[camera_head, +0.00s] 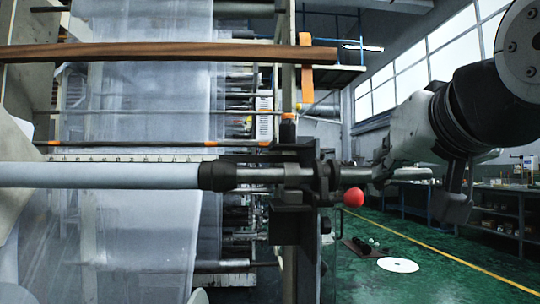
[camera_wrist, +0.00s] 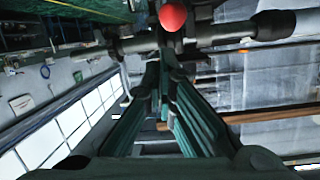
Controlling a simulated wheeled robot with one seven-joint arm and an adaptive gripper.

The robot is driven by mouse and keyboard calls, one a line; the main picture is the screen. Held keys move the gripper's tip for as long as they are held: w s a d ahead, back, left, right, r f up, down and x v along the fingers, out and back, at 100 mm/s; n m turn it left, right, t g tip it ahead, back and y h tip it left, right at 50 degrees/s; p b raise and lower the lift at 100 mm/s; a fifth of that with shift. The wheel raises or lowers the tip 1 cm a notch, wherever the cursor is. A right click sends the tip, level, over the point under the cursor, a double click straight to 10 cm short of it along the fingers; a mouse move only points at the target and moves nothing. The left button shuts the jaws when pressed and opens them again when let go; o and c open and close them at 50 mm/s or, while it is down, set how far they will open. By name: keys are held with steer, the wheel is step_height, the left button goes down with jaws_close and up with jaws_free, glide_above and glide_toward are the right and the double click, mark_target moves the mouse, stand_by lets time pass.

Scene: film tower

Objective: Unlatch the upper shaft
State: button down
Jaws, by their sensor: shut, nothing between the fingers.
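The upper shaft (camera_head: 120,175) is a pale roller lying level across the left of the head view. Its dark end passes through a black clamp-like latch (camera_head: 320,178) on the machine frame. A red ball knob (camera_head: 354,197) hangs at the right of the latch, below the shaft line. In the wrist view the red knob (camera_wrist: 173,17) is at the top centre, in front of the dark shaft end (camera_wrist: 225,30). My gripper (camera_wrist: 160,62) is shut and empty, its fingertips close below the knob in that picture. I cannot tell whether they touch it or the latch.
A sheet of translucent film (camera_head: 140,110) runs down the machine at left. A brown wooden-looking bar (camera_head: 170,52) crosses above the shaft. Shelving benches (camera_head: 490,215) stand at right. Green floor (camera_head: 440,230) is open there, with a white disc (camera_head: 398,265) on it.

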steer(key=s, duration=0.1)
steer(key=s+f, duration=0.1)
steer(key=s, duration=0.1)
steer(key=s+f, duration=0.1)
steer(key=s, duration=0.1)
steer(key=shift+s+a+p, duration=0.2)
steer(key=shift+p, duration=0.2)
steer(key=shift+f, duration=0.1)
steer(key=s+f+g, duration=0.4)
steer(key=f, duration=0.5)
steer(key=s+f+n+g, duration=0.1)
steer(key=s+f+g, duration=0.2)
steer(key=f, duration=0.5)
steer(key=s+f+g, duration=0.4)
steer(key=f, duration=0.5)
steer(key=s+f+n+g+y, duration=0.1)
steer(key=s+f+g, duration=0.35)
steer(key=s, duration=0.25)
step_height(320, 180, up, 34)
steer(key=t+p, duration=0.4)
steer(key=p, duration=2.8)
steer(key=shift+w+n+p, duration=0.2)
steer(key=shift+n+p, duration=0.1)
steer(key=shift+p, duration=0.05)
